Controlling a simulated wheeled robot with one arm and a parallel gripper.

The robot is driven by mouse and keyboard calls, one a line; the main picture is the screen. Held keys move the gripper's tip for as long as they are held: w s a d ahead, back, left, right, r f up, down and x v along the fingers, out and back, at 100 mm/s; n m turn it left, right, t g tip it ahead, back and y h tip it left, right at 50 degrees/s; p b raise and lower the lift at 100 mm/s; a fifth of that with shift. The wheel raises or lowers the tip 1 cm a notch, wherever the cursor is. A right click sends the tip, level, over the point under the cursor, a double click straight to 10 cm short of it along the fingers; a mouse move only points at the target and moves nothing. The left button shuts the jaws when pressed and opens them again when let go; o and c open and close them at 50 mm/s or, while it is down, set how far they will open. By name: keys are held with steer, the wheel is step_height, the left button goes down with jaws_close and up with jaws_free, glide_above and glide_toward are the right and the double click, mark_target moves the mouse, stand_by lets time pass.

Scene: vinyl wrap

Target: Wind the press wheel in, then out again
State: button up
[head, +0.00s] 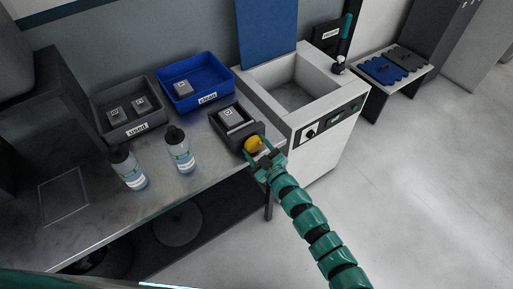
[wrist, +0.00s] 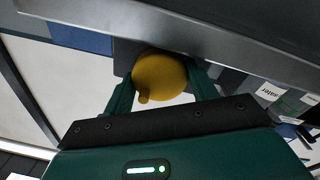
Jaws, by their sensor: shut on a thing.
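The press (head: 237,122) is a dark block on the front right corner of the metal bench, with a grey block in its top. Its yellow press wheel (head: 253,145) faces out over the bench edge. In the wrist view the wheel (wrist: 160,76) is a round yellow disc with a small knob at its lower left. My gripper (head: 262,158) is at the wheel, and its two green fingers (wrist: 160,88) stand on either side of it, shut on it. The wheel's shaft is hidden behind the disc.
A grey "used" tray (head: 130,125) and a blue "clean" tray (head: 194,88) hold grey blocks. A white machine (head: 325,140) with an open basin stands right of the bench. The floor at right is clear.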

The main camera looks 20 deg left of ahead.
steer(key=o, duration=1)
steer(key=shift+r, duration=0.1)
steer(key=shift+b+v, duration=1.35)
steer(key=shift+v, duration=7.4)
